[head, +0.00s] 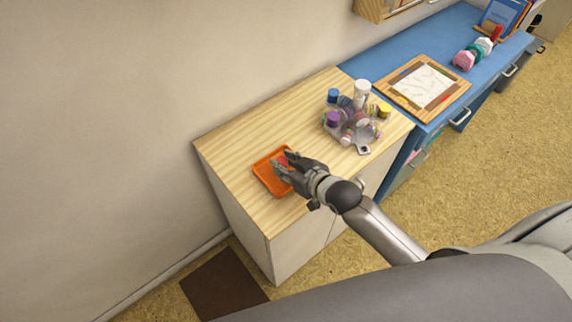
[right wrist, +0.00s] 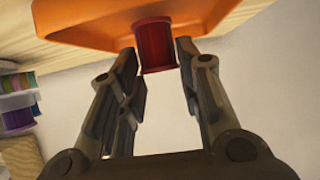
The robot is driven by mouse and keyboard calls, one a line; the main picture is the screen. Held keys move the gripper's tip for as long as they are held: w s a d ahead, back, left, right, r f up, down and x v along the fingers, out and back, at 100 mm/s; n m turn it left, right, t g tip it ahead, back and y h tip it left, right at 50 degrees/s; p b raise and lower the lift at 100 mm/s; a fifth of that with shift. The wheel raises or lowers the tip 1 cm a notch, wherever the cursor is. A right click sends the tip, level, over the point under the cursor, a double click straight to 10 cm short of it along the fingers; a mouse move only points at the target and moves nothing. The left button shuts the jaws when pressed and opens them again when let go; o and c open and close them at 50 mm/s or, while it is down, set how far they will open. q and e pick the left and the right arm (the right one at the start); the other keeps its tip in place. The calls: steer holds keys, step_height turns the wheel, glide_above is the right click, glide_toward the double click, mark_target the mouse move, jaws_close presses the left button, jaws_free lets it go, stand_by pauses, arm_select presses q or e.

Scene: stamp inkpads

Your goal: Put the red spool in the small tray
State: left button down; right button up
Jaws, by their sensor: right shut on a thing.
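The red spool (right wrist: 155,45) is between the fingertips of my right gripper (right wrist: 157,55) in the right wrist view. The gripper is shut on it. The small orange tray (right wrist: 80,22) fills the top of that view, just beyond the spool. In the head view the orange tray (head: 265,180) lies on the wooden cabinet top, and my right gripper (head: 281,164) is over its right part. The fingers mostly hide the spool there. I cannot tell whether the spool touches the tray floor. My left gripper is not in view.
A cluster of bottles and spools (head: 352,115) stands farther right on the wooden top (head: 225,140). Beyond it is a blue desk (head: 440,38) with a framed wooden board (head: 392,97) and several coloured items. The wooden top left of the tray is clear.

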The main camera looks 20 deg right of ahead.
steer(key=shift+f, duration=0.45)
steer(key=shift+f, duration=0.1)
steer(key=o, duration=0.8)
steer(key=shift+o, duration=0.2)
steer(key=v, duration=1.2)
steer(key=shift+b, duration=0.45)
